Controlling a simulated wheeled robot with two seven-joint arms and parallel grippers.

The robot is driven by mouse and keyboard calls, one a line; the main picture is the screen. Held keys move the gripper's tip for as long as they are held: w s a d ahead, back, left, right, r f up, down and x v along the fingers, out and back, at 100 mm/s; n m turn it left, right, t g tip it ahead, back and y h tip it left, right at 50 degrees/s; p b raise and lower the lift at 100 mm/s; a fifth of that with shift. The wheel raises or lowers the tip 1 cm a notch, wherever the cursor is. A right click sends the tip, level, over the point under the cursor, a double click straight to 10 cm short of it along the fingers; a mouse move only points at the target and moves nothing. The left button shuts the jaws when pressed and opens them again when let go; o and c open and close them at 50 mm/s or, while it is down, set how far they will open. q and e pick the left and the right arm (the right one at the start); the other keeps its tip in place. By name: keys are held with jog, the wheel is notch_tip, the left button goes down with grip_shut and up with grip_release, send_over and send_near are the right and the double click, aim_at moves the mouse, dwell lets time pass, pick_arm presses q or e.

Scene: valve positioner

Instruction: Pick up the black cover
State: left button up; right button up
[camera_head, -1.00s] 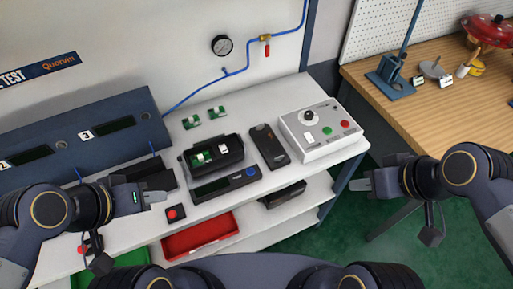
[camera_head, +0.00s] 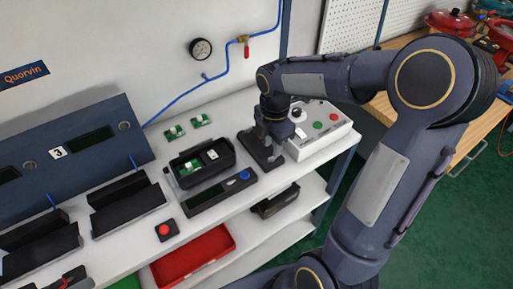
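The black cover (camera_head: 249,145) lies flat on the white bench, between the black housing and the grey control box. My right gripper (camera_head: 271,150) points down over the cover, close above or at it. The gripper's body and wrist hide part of the cover and the fingertips, so I cannot tell whether the fingers touch or grip it. My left gripper is not in view.
The open black housing (camera_head: 197,170) with a green board stands left of the cover. The grey control box (camera_head: 325,138) is close on the right. Two small green boards (camera_head: 174,132) lie behind. A red bin (camera_head: 190,255) sits on the shelf below.

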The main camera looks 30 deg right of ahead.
aim_at(259, 147)
jog(key=shift+s+f, duration=0.2)
jog(key=shift+f, duration=1.7)
grip_shut()
